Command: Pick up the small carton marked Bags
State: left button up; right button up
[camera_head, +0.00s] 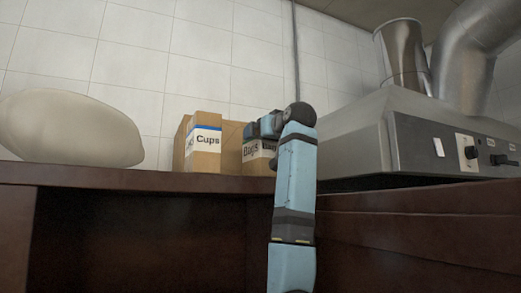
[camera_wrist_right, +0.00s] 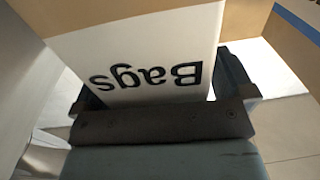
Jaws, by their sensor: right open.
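The small carton marked Bags (camera_head: 257,158) stands on the dark shelf, partly hidden behind my right arm in the head view. In the right wrist view the white label of the Bags carton (camera_wrist_right: 145,50) fills the middle, its word upside down. My right gripper (camera_wrist_right: 163,88) is open, with one finger on each side of the carton's label face. I cannot tell whether either finger touches it. In the head view my right gripper (camera_head: 262,128) is at the carton's upper front, mostly hidden by the wrist. My left gripper is not in view.
A taller carton marked Cups (camera_head: 206,150) stands just left of the Bags carton. A large pale rounded object (camera_head: 68,128) sits further left on the dark wooden shelf (camera_head: 150,174). A steel hood with ducts (camera_head: 400,135) is at the right. A tiled wall is behind.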

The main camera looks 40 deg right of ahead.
jog(key=shift+s, duration=0.2)
jog(key=shift+a+r, duration=0.1)
jog(key=c, duration=1.2)
jog(key=shift+o, duration=0.2)
